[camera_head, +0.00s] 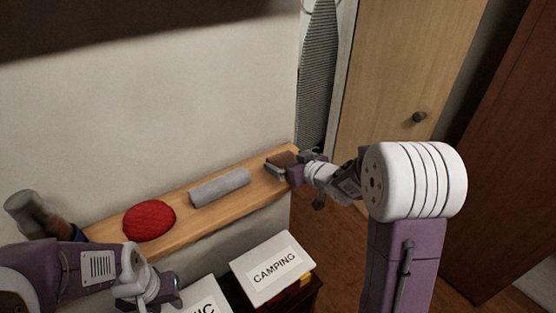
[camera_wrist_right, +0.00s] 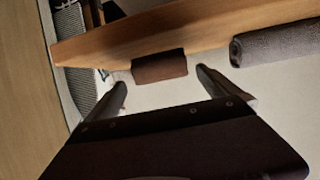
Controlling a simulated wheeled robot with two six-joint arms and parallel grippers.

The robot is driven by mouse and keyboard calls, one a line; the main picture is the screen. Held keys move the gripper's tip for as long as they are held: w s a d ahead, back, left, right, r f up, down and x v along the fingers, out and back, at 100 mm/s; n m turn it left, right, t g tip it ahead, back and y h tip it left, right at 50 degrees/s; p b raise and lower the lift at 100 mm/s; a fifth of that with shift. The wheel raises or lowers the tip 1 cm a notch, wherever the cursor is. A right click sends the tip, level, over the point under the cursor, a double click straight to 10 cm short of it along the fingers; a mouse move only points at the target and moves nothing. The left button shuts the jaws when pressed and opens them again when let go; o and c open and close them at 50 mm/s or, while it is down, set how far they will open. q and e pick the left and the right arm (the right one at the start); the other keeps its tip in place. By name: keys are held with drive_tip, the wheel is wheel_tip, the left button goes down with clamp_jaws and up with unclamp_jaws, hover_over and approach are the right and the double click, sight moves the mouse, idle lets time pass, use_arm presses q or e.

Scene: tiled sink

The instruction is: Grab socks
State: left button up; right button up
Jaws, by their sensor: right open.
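A small dark brown bundle (camera_head: 283,158), possibly the socks, lies at the right end of the wooden shelf (camera_head: 195,235). My right gripper (camera_wrist_right: 161,79) is open, with its fingertips on either side of the brown bundle (camera_wrist_right: 160,67) in the right wrist view; whether they touch it is unclear. In the head view the gripper (camera_head: 275,170) is at the shelf's right end. A grey roll (camera_head: 220,187) and a red, rounded, knitted-looking item (camera_head: 149,220) lie further left on the shelf. My left gripper (camera_head: 160,296) is low at the left, its fingers partly hidden.
A box labelled CAMPING (camera_head: 274,268) stands below the shelf, beside another labelled box (camera_head: 207,298) cut off by the frame. A grey cylindrical item (camera_head: 35,213) is at the shelf's left end. The wall is behind; a wooden door (camera_head: 400,80) is at the right.

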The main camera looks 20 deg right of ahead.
sight(283, 159)
drive_tip(key=shift+w+a+f, duration=0.1)
drive_tip(key=shift+w, duration=0.2)
drive_tip(key=x, duration=0.3)
drive_tip(key=shift+w+a, duration=0.1)
drive_tip(key=shift+w, duration=0.15)
drive_tip(key=shift+w+a+f, duration=0.15)
drive_tip(key=shift+w, duration=0.15)
drive_tip(key=shift+s, duration=0.2)
drive_tip(key=c, duration=1.2)
drive_tip(key=shift+c, duration=0.9)
